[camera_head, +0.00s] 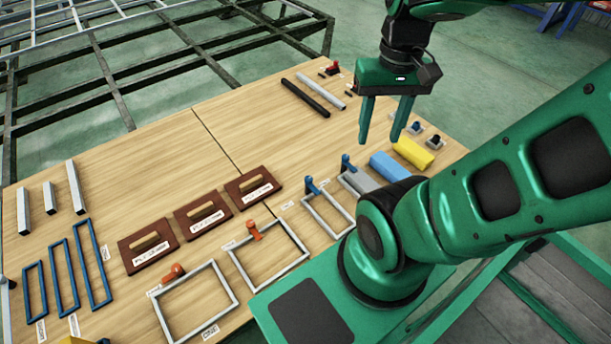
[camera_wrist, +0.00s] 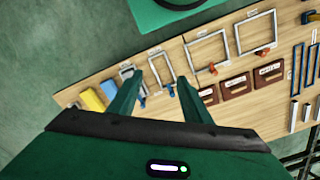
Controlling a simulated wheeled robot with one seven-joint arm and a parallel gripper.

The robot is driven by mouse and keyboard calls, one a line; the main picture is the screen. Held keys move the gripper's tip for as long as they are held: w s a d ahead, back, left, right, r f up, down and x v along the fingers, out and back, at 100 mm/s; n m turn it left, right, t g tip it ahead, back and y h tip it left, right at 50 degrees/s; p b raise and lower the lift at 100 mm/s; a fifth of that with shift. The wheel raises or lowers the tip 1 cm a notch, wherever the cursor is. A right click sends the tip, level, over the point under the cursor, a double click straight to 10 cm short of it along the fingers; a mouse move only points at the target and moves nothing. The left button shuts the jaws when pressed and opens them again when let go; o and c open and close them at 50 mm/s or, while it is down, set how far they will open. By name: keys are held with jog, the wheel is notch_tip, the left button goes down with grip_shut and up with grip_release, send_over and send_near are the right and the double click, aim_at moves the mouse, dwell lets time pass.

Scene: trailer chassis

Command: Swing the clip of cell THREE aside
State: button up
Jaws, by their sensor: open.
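Framed cells stand in a row on the wooden table. The nearest cell (camera_head: 195,300), with an orange clip (camera_head: 173,273), bears a label reading ONE. The third one along, which I take as cell THREE (camera_head: 328,215), is a pale rectangular frame with a blue clip (camera_head: 312,186) at its far edge; its label is not readable. In the wrist view that frame (camera_wrist: 158,54) and its blue clip (camera_wrist: 171,91) show too. My gripper (camera_head: 380,138) is open and empty, pointing down above the table's right part, apart from the clip.
A second orange clip (camera_head: 254,230) and another blue clip (camera_head: 347,163) stand on neighbouring cells. Yellow (camera_head: 413,152) and blue (camera_head: 390,167) blocks lie right of the cells. Brown handled plates (camera_head: 203,212) lie behind. Bare table (camera_head: 170,140) lies beyond them.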

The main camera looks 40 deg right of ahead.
jog(key=w+d+f+n+g, duration=0.15)
jog(key=w+f+n, duration=0.3)
jog(key=w, duration=0.75)
jog(key=n+g+h, duration=0.1)
jog(key=n+h, duration=0.1)
jog(key=n, duration=0.5)
send_over(308, 178)
jog(key=s+a, duration=0.1)
jog(key=a, duration=0.1)
notch_tip(308, 178, down, 17)
jog(key=f+n, duration=0.1)
jog(key=f, duration=0.6)
jog(key=w+d+f+n+h, duration=0.1)
jog(key=f, duration=0.7)
jog(key=f+n, duration=0.2)
jog(key=f, duration=0.5)
jog(key=shift+w+d+f+g+h, duration=0.2)
jog(key=shift+d+f+g+h, duration=0.1)
jog(key=shift+d+f, duration=0.1)
jog(key=c, duration=1)
jog(key=shift+a, duration=0.2)
jog(key=shift+d, duration=0.1)
